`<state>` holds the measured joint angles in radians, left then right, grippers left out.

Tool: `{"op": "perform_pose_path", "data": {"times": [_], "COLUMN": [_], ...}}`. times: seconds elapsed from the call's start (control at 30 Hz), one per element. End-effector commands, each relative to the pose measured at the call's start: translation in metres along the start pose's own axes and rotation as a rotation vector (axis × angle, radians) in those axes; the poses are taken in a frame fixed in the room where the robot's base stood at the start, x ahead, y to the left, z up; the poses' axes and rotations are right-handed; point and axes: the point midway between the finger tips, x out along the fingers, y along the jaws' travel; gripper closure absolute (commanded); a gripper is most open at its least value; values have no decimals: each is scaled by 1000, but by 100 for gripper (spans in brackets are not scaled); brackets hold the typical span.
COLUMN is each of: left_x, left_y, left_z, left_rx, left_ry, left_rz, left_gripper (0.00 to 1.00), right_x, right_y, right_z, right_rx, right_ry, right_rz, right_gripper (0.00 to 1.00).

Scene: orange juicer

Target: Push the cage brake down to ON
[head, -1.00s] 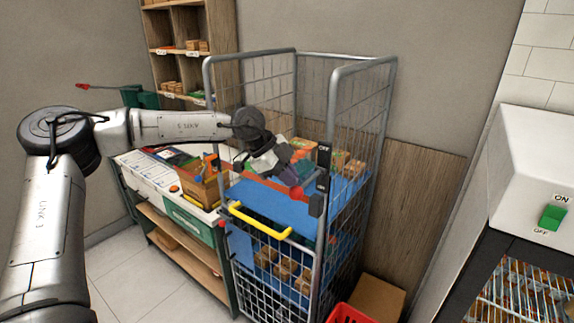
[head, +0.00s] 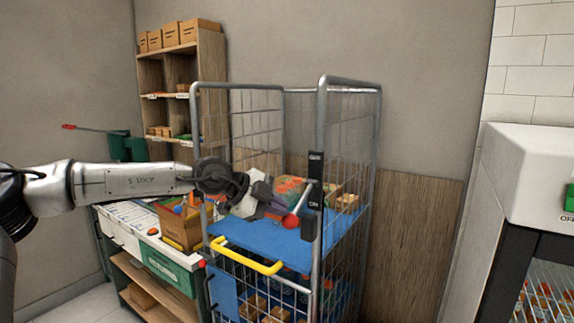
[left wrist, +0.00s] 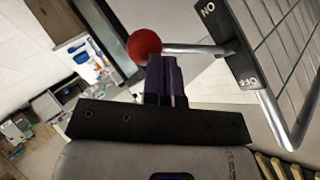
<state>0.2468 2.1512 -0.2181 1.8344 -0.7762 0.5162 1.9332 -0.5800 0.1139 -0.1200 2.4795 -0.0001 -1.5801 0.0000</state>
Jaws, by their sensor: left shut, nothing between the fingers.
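The cage brake is a black upright plate (head: 315,180) on the front right post of the roll cage (head: 322,110), with OFF at its top and ON at its bottom. A metal lever with a red ball (head: 291,221) sticks out from the plate, its ball end lower left of the plate's middle. In the left wrist view the red ball (left wrist: 144,46) and rod show, the rod meeting the plate (left wrist: 228,45) between the two words. My left gripper (head: 280,209) is shut and empty. Its purple fingertips (left wrist: 165,60) are right by the ball; I cannot tell whether they touch. My right gripper is not seen.
The cage has a blue shelf (head: 250,238) and a yellow handle (head: 245,256), with boxes above and below. A workbench (head: 165,262) stands on the left and a wooden shelf unit (head: 183,75) behind. A white cabinet (head: 535,180) stands on the right.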

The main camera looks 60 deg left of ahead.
Motion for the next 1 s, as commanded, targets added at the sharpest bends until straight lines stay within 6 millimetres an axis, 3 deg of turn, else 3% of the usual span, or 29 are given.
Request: {"op": "perform_pose_path", "data": {"times": [0.67,0.97,1.0], "left_x": [4,-29,-34], "left_y": [4,-28,-23], "left_z": [6,-13,-10], "left_rx": [2,12,12], "left_ry": [-5,6,7], "left_rz": [0,-7,-9], "left_gripper": [100,100,100], "right_x": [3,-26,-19], "right_y": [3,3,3], "right_z": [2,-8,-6], "right_rx": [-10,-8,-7], "right_ry": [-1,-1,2], "right_rz": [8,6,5], "right_gripper": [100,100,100]}}
